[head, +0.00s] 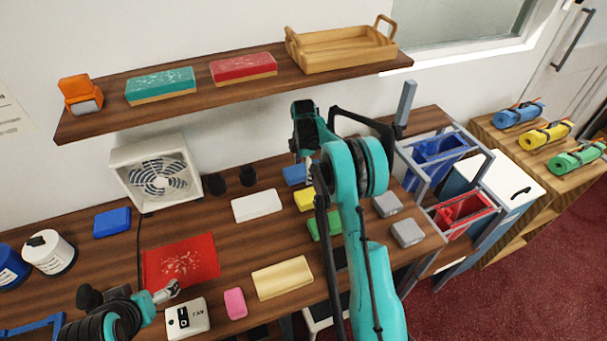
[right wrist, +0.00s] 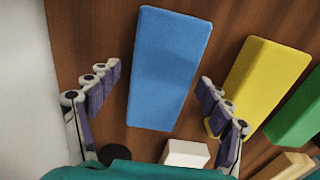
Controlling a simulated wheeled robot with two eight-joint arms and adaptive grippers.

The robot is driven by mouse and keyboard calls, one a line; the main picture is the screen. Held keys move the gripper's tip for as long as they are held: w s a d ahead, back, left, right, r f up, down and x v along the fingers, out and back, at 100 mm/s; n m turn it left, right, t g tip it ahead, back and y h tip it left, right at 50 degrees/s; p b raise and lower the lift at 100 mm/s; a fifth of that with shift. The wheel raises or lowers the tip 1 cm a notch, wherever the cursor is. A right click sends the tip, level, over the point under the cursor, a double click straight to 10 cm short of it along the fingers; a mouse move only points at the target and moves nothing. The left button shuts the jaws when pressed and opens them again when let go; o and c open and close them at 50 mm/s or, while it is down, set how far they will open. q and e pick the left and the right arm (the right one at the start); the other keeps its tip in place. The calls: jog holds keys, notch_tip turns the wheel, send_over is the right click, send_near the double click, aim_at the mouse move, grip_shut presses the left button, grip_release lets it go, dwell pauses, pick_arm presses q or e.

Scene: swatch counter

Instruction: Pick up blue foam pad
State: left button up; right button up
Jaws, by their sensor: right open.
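The blue foam pad (head: 294,175) lies on the brown counter, partly hidden by my right arm in the head view. In the right wrist view the blue pad (right wrist: 168,65) is large and lies between the two finger lines. My right gripper (right wrist: 159,78) is open, with one finger on each side of the pad's lower half and a gap on both sides. In the head view the right gripper (head: 306,155) is at the pad, partly hidden. My left gripper (head: 168,291) is low at the left beside a red cloth; its jaws are too small to read.
A yellow pad (right wrist: 258,80) lies close to the right finger, with a green pad (right wrist: 300,110) beyond it. A shelf (head: 205,95) hangs above. Another blue block (head: 112,222) is at the left. Blue and red bins (head: 440,150) stand right.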

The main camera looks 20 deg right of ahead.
jog(key=shift+r, duration=0.1)
jog(key=shift+c, duration=0.3)
jog(key=c, duration=1)
jog(key=shift+o, duration=0.2)
